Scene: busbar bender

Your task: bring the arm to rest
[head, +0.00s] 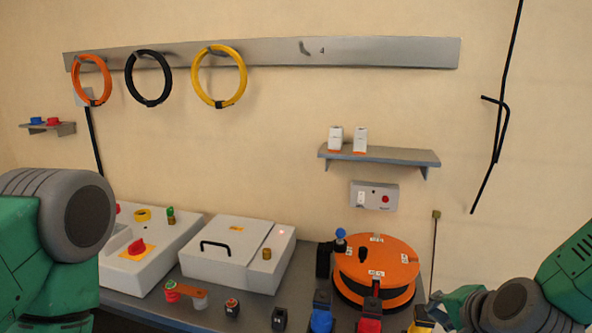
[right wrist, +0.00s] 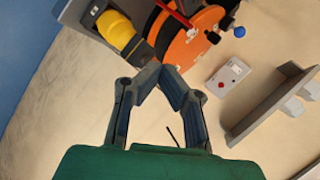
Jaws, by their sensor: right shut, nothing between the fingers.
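My right arm comes in at the lower right of the head view, and its gripper (head: 440,304) is low beside the right end of the bench, partly cut off by the picture's edge. In the right wrist view the two dark fingers of this gripper (right wrist: 161,72) come together at their tips, with nothing between them. The orange round bender (head: 392,254) stands left of the gripper in the head view. It also shows beyond the fingertips in the right wrist view (right wrist: 185,50). Green and grey links of my left arm fill the lower left; its gripper is out of view.
The bench (head: 300,262) carries a white box with a black handle (head: 235,258) and several coloured knobs. A small shelf (head: 385,155) and a control box with a red button (head: 375,196) are on the wall. Orange, black and yellow rings hang from a rail (head: 390,52).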

